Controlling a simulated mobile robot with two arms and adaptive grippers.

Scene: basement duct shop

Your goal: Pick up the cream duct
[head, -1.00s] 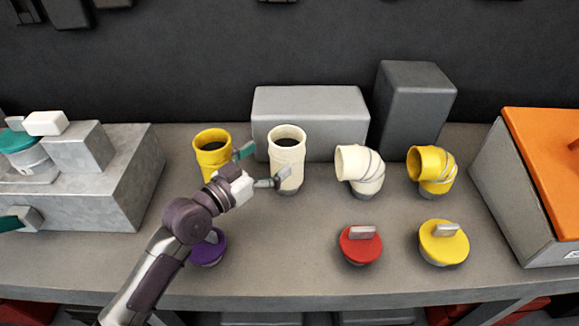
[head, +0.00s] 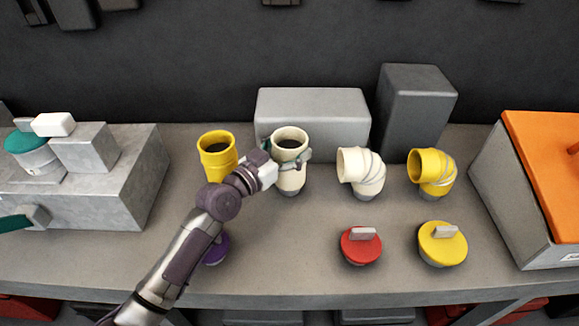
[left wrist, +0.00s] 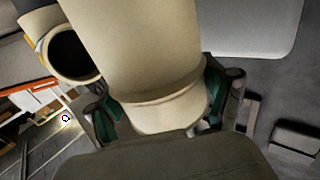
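The cream duct (head: 291,180), a straight upright tube with an open top, stands on the bench in the head view. It also fills the upper middle of the left wrist view (left wrist: 150,60). My left gripper (head: 287,152) reaches it from the front left, with one finger on each side of its upper part. In the left wrist view the teal finger pads lie close against both sides of the duct; whether they press on it is unclear. A cream elbow duct (head: 358,167) stands to the right. My right gripper is not in view.
A yellow straight duct (head: 217,160) stands just left of my gripper. A purple cap (head: 217,248) is partly hidden by my arm. A yellow elbow (head: 432,170), red cap (head: 361,247) and yellow cap (head: 442,246) are to the right. Grey blocks (head: 313,112) stand behind.

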